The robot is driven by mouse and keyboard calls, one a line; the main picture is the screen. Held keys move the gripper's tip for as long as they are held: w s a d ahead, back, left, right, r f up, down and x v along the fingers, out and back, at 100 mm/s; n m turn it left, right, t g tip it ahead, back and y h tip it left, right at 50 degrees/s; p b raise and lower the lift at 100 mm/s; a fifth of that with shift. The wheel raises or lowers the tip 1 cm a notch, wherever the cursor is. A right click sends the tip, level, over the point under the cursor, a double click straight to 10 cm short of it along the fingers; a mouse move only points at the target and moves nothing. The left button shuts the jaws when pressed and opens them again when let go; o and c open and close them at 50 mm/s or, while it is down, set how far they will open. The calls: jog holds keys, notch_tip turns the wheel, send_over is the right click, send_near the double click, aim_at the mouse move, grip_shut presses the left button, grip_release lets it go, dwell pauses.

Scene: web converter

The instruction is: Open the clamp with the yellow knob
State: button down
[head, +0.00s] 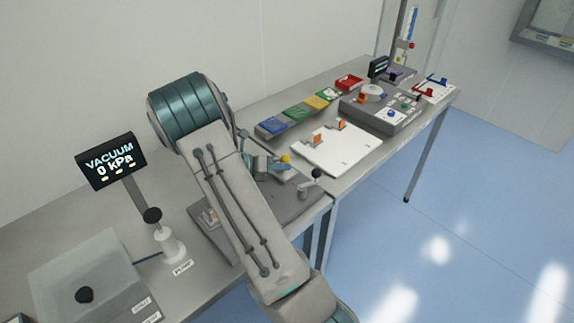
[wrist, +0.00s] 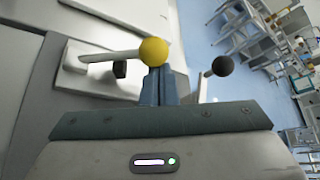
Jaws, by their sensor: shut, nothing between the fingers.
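The clamp's yellow knob (wrist: 153,51) is a ball on the end of a pale lever (wrist: 105,57) in the wrist view. The lever lies roughly level and runs left from the knob over a light base plate with a small black block. My gripper (wrist: 158,72) is shut, its fingers right at the knob, which hides their tips. I cannot tell whether they touch it. In the head view the yellow knob (head: 286,158) shows just right of my arm, with my gripper (head: 270,165) beside it. My arm hides most of the clamp there.
A black-knobbed lever (wrist: 222,66) stands close to the right, also seen in the head view (head: 316,173). A white board with orange clamps (head: 335,155), colored bins (head: 297,112) and a grey fixture (head: 385,118) lie farther along the bench. A vacuum display (head: 111,161) stands left.

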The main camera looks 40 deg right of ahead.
jog(key=shift+w+a+r+p, duration=0.1)
jog(key=shift+w+r+p, duration=0.4)
jog(key=shift+r, duration=0.3)
jog(key=shift+w+a+r+p, duration=0.2)
jog(key=shift+w+r+p, duration=0.6)
jog(key=shift+w, duration=0.25)
jog(key=shift+w+a+r+p, duration=0.1)
jog(key=shift+w+r+p, duration=0.2)
jog(key=shift+w, duration=0.6)
jog(key=shift+w+a+r+p, duration=0.15)
jog(key=shift+w+p, duration=0.1)
jog(key=shift+w, duration=0.6)
jog(key=shift+w+r, duration=0.15)
jog(key=shift+w, duration=0.1)
